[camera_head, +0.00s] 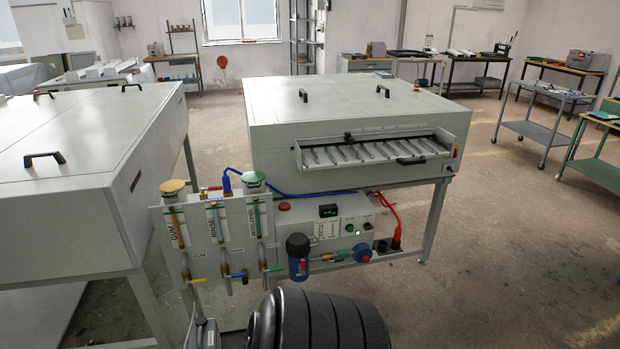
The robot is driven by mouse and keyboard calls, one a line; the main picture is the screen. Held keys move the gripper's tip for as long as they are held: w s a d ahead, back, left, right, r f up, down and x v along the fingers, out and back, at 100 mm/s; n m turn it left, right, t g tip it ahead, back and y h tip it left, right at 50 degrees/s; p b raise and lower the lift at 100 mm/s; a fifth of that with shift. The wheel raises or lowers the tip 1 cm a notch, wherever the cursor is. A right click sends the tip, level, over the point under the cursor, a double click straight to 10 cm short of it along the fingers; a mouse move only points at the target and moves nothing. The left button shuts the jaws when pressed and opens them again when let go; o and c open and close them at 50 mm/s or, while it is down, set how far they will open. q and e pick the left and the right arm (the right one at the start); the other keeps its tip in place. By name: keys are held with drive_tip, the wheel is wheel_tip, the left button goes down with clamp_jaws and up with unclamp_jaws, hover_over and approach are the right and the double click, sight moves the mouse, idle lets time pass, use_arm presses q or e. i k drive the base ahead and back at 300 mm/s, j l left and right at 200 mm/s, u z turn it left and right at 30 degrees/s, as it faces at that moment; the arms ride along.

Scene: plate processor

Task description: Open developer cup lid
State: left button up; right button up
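A grey panel (225,275) with upright tubes stands in front of the plate processor (340,120). The tube labelled RINSE, in the middle, has a blue fitting. The right tube has a cup with a green lid (253,178); its label (251,221) is too small to read surely, but its place leaves it as the likely developer cup. Both lids appear to sit level on their cups. Neither of my grippers is in view.
A second large grey machine (80,150) stands at the left. A blue filter housing (298,262), valves and a control box (325,225) sit right of the tubes. A large black ribbed shape (315,325) fills the bottom centre.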

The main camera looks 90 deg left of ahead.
sight(253, 176)
drive_tip(key=u, duration=3.15)
